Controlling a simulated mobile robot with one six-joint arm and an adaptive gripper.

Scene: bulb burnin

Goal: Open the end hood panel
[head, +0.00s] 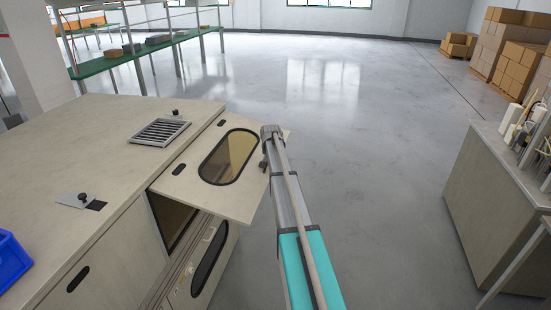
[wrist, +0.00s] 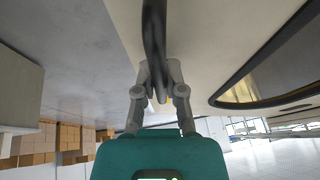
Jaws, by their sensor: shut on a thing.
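The end hood panel (head: 185,182) is a beige panel with an oval amber window (head: 228,157). In the head view it stands swung out from the end of the beige cabinet (head: 100,135), with a dark opening (head: 172,218) showing below it. In the wrist view the panel (wrist: 215,40) fills the upper right, with its dark-rimmed window at the right. My gripper (wrist: 158,78) is shut on a black bar handle (wrist: 153,28) at the panel. In the head view my arm reaches the panel's outer edge, and the fingers are hidden.
A lower door with a dark oval window (head: 209,258) is on the cabinet's end below the opening. A vent grille (head: 160,131) and a blue bin (head: 12,262) are on the cabinet top. A bench (head: 500,200) stands at the right.

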